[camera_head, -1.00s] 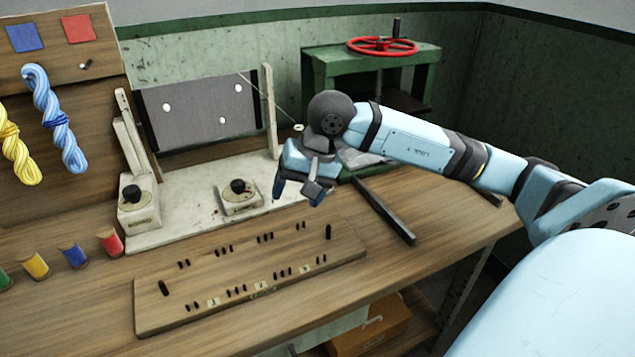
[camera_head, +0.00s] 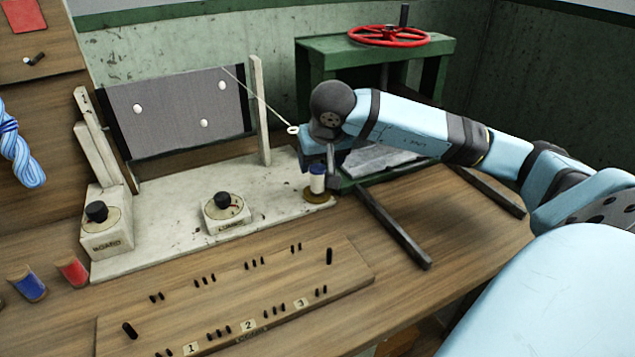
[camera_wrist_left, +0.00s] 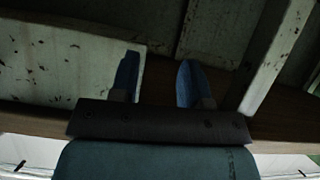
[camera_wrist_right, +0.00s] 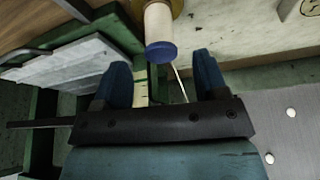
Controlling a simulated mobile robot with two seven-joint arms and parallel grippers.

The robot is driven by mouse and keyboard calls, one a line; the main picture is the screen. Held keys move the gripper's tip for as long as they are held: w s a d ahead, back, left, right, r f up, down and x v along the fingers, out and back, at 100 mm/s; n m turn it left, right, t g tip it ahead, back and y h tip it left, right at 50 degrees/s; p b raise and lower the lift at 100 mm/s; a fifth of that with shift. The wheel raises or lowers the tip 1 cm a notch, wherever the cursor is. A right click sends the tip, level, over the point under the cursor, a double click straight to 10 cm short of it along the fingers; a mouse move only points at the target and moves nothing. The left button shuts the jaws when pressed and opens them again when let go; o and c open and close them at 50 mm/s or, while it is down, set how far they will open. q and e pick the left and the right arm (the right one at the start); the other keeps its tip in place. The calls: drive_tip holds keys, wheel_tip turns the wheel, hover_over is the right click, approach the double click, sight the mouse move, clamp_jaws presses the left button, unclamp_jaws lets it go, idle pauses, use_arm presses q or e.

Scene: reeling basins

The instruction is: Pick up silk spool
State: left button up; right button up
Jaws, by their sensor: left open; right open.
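The silk spool (camera_head: 317,183), white with a blue end, stands upright on a round brass-coloured base at the right end of the pale reeling stand (camera_head: 270,186). My right gripper (camera_head: 322,163) is right at the spool, its fingers partly hidden in the head view. In the right wrist view the spool (camera_wrist_right: 158,22) has its blue end just ahead of and between the open fingertips (camera_wrist_right: 160,66); nothing is gripped. My left gripper is outside the head view. In the left wrist view its fingers (camera_wrist_left: 158,66) are open and empty, near pale boards and a wooden edge.
A grey screen panel (camera_head: 180,110) stands behind the stand, with two knob boxes in front. A pegged board (camera_head: 235,300) lies in front. A green press (camera_head: 310,75) with a red handwheel (camera_head: 388,36) is behind my right arm. A dark bar (camera_head: 395,228) sticks out forward.

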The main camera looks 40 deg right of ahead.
sight(319, 169)
drive_tip(key=b+x, duration=0.1)
drive_tip(key=x, duration=0.5)
drive_tip(key=shift+f, duration=0.3)
drive_tip(key=shift+r, duration=0.1)
drive_tip(key=c, duration=1)
drive_tip(key=shift+c, duration=0.2)
